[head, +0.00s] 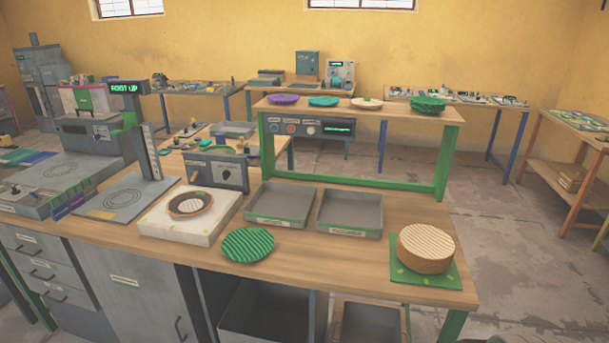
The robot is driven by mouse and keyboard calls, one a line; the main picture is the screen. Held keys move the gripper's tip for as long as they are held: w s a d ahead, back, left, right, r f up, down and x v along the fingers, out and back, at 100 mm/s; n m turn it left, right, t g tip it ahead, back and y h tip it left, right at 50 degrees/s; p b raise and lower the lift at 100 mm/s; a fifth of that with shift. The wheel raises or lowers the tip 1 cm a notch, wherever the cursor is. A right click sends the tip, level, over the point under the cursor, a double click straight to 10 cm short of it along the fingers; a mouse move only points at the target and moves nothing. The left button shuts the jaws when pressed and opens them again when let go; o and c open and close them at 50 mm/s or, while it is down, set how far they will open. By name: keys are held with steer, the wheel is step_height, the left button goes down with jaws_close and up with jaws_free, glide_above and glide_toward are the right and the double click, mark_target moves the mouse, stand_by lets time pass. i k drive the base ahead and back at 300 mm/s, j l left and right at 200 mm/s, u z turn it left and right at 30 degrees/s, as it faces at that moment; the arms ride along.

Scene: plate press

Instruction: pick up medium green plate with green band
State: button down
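A green ridged round plate (248,244) lies flat on the wooden workbench (330,262), near its front edge and in front of the grey trays. Another green item, apparently a plate or small stack of plates (428,103), sits at the right end of the raised shelf. I cannot make out a separate band on either, or tell which is the medium one. My gripper is not in view.
Two grey trays (282,222) (349,230) stand behind the plate. A white block with a brown bowl-like plate (191,204) is to the left. A stack of tan plates (425,248) sits on a green mat (401,281) at right. Purple (283,99), teal (323,101) and tan (366,102) plates line the shelf.

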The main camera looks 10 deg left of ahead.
mark_target(246, 244)
steer(key=i+j+z, duration=0.1)
steer(key=j, duration=0.95)
steer(key=i+j, duration=0.1)
steer(key=j, duration=0.95)
steer(key=z, duration=0.05)
